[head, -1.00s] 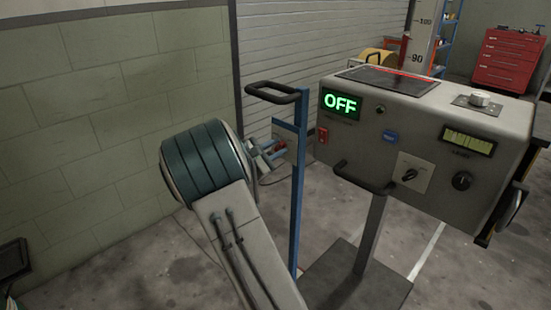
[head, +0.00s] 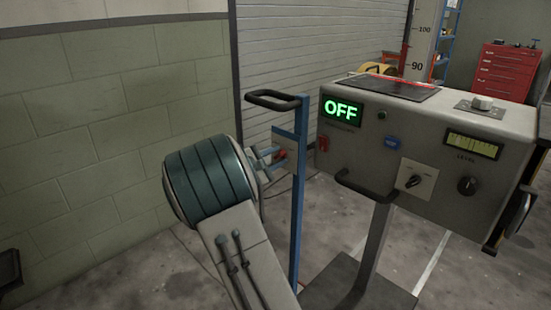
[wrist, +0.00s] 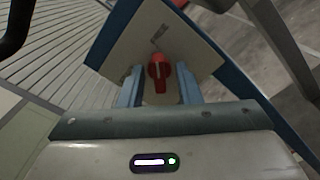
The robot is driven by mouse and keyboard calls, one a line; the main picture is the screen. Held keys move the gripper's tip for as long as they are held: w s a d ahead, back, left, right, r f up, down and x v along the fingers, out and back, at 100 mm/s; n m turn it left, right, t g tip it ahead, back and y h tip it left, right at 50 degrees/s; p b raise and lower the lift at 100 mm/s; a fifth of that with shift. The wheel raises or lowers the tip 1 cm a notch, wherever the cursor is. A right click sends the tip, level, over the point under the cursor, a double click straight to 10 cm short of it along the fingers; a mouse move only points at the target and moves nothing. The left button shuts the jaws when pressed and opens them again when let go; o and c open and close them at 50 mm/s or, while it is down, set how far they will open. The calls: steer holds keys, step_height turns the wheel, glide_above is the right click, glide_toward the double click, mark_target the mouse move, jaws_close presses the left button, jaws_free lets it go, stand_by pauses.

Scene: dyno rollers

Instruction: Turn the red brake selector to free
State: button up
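The red brake selector (wrist: 158,72) is a red knob on a pale plate (wrist: 125,48) fixed to a blue post. In the wrist view it sits between the two blue fingers of my gripper (wrist: 158,88), with a gap on each side. The fingers are open. A label above the knob is too small to read.
A blue post (head: 298,200) with a black handle (head: 272,100) stands beside my arm. To its right is a grey console (head: 425,150) with an OFF display (head: 341,109), knobs and a black bar handle (head: 365,188). A red tool chest (head: 508,70) stands behind.

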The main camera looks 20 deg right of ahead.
steer(key=p+v, duration=0.1)
steer(key=v, duration=1.3)
steer(key=shift+p, duration=0.4)
steer(key=shift+r, duration=0.1)
steer(key=s+d+r+m+g+y+p, duration=0.25)
steer(key=s+y+p, duration=0.2)
steer(key=s, duration=0.35)
steer(key=s+d+r+m+g+y+p, duration=0.2)
steer(key=s+r+m+g+y+p, duration=0.15)
steer(key=s+p, duration=0.4)
steer(key=s+a+r+m+t+y+p, duration=0.2)
steer(key=s+a+r+m+y+p, duration=0.5)
steer(key=s, duration=0.6)
step_height(320, 180, up, 3)
steer(key=a+y+p, duration=0.1)
steer(key=a+y, duration=0.1)
steer(key=shift+s+a+r+t, duration=0.2)
steer(key=shift+s+a+t, duration=0.1)
steer(key=shift+a, duration=0.1)
